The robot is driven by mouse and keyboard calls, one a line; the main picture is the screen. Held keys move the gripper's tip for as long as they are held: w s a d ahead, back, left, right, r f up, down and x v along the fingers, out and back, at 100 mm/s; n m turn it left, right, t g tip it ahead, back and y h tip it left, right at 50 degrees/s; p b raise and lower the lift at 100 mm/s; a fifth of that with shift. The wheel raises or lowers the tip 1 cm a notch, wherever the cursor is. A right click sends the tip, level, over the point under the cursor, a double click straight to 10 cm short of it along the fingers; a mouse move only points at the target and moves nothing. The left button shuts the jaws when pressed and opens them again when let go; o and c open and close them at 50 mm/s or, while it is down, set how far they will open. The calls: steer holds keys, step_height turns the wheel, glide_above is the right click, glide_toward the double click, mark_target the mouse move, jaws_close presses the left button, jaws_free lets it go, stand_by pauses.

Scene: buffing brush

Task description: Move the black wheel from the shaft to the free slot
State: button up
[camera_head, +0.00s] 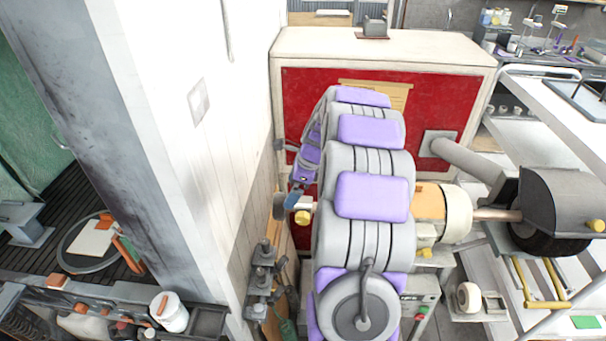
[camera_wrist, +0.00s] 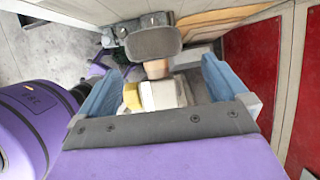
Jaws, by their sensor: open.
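A black wheel (camera_head: 540,238) sits under a dark grey guard (camera_head: 570,195) at the right end of the machine's shaft (camera_head: 497,215). The guard hides its upper part. My gripper (camera_head: 293,198) is on the left side of the machine, far from that wheel. In the wrist view my gripper (camera_wrist: 160,78) has its two blue fingers spread wide apart, with nothing held. Beyond them show a dark grey rounded part (camera_wrist: 154,42) on a brownish stub and a cream housing. I cannot tell which slot is free.
A red-fronted cabinet (camera_head: 300,100) stands behind the machine. A white wall and pillar (camera_head: 200,60) rise close on the left. A rack with grey fittings (camera_head: 263,270) is below my gripper. A small pale wheel (camera_head: 467,297) rests at lower right, beside white shelving (camera_head: 560,110).

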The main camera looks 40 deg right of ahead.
mark_target(280, 201)
steer(key=a+f, duration=0.1)
steer(key=w+a+f, duration=0.1)
steer(key=a+f, duration=0.1)
steer(key=a, duration=0.1)
steer(key=shift+w+f, duration=0.25)
steer(key=shift+f, duration=0.15)
steer(key=f, duration=0.1)
steer(key=d+f, duration=0.1)
steer(key=w+f, duration=0.1)
steer(key=shift+d+f, duration=0.1)
steer(key=shift+d, duration=0.15)
steer(key=shift+d+f, duration=0.3)
steer(key=shift+d, duration=0.1)
steer(key=shift+w+a, duration=0.2)
steer(key=shift+a, duration=0.65)
steer(key=shift+a+r, duration=0.1)
steer(key=shift+a, duration=0.05)
steer(key=shift+c, duration=0.7)
steer(key=shift+s+d, duration=0.15)
steer(key=shift+d, duration=0.15)
steer(key=c, duration=0.6)
steer(key=shift+p, duration=0.5)
steer(key=shift+w+r+p, duration=0.25)
steer(key=shift+w+p, duration=0.05)
steer(key=shift+p, duration=0.15)
